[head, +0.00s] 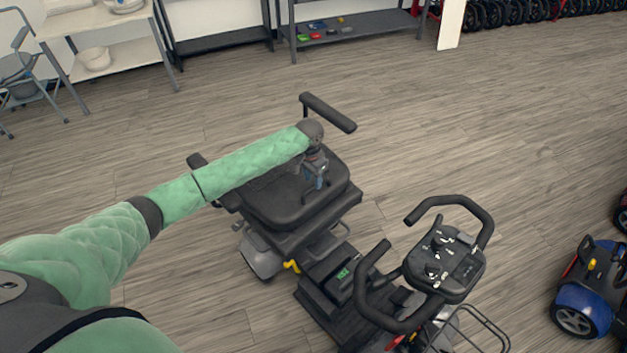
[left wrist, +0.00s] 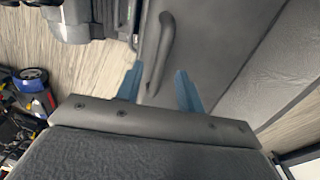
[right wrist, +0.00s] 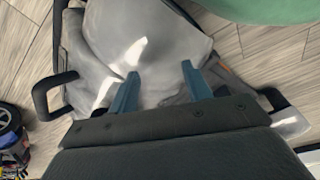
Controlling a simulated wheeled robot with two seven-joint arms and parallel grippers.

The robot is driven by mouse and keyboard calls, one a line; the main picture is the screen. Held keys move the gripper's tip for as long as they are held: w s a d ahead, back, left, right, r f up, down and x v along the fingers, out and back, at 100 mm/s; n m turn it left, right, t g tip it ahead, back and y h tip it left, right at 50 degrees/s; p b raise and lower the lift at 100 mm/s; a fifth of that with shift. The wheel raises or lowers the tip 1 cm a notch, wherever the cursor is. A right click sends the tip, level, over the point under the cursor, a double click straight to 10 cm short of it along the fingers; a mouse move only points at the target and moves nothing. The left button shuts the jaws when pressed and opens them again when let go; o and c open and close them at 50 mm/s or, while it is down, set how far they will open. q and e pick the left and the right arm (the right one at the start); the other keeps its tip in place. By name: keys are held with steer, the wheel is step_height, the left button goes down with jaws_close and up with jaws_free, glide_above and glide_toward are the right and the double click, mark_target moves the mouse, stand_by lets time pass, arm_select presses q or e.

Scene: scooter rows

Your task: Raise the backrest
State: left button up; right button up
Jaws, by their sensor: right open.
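The black scooter seat (head: 315,212) is in the middle of the head view, with a flat dark panel on top; I cannot tell for sure whether this is the folded backrest. My left gripper (head: 317,182) points down over it. In the left wrist view, the left gripper (left wrist: 160,90) has its blue fingers apart, with a curved dark handle (left wrist: 166,48) showing between and beyond them; contact cannot be told. My right gripper (right wrist: 160,88) is open and empty in the right wrist view, over a grey scooter cover (right wrist: 150,45). It is hidden in the head view.
An armrest (head: 328,112) stands at the seat's far side. The tiller with handlebars (head: 445,265) rises in front, at the lower right. A blue scooter (head: 590,290) stands at the right edge. Shelves (head: 350,27) line the back. The floor between is clear.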

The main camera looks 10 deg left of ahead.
arm_select(q)
step_height(320, 180, down, 2)
steer(key=shift+w+f, duration=0.1)
steer(key=shift+w, duration=0.05)
arm_select(e)
steer(key=shift+s+d+f, duration=0.25)
steer(key=shift+d+f, duration=0.05)
steer(key=shift+f, duration=0.25)
arm_select(q)
steer(key=shift+s+f+p, duration=0.1)
steer(key=shift+s+p, duration=0.15)
steer(key=shift+p, duration=0.05)
arm_select(e)
steer(key=shift+s+d+f, duration=0.1)
steer(key=shift+s+f, duration=0.05)
steer(key=shift+s, duration=0.05)
arm_select(q)
steer(key=shift+w+f, duration=0.15)
steer(key=shift+f, duration=0.1)
arm_select(e)
steer(key=shift+w+f, duration=0.1)
arm_select(q)
steer(key=shift+r, duration=0.1)
jaws_close()
arm_select(e)
steer(key=shift+d, duration=0.1)
